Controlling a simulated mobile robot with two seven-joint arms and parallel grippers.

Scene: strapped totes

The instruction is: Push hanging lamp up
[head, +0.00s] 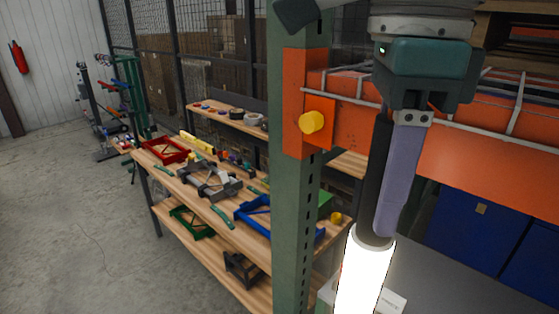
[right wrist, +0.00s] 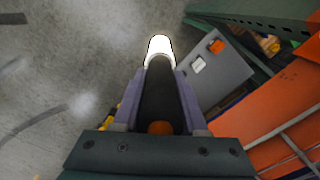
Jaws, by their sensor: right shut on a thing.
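The lamp (head: 362,275) is a stick with a dark handle and a bright white glowing tube at its lower end in the head view. My right gripper (head: 385,215) comes down from above and is shut on the lamp's dark handle, with a purple finger along it. In the right wrist view the handle lies between the two purple fingers of the right gripper (right wrist: 158,85), and the lit end of the lamp (right wrist: 160,48) sticks out past the tips. Whether the lamp hangs from anything cannot be seen. My left gripper is not in view.
A green rack post (head: 291,220) stands just left of the lamp. An orange beam (head: 345,125) with a yellow knob (head: 312,122) runs behind my gripper. A wooden workbench (head: 180,180) with red, grey and blue parts is further left. Blue bins (head: 475,215) stand at right.

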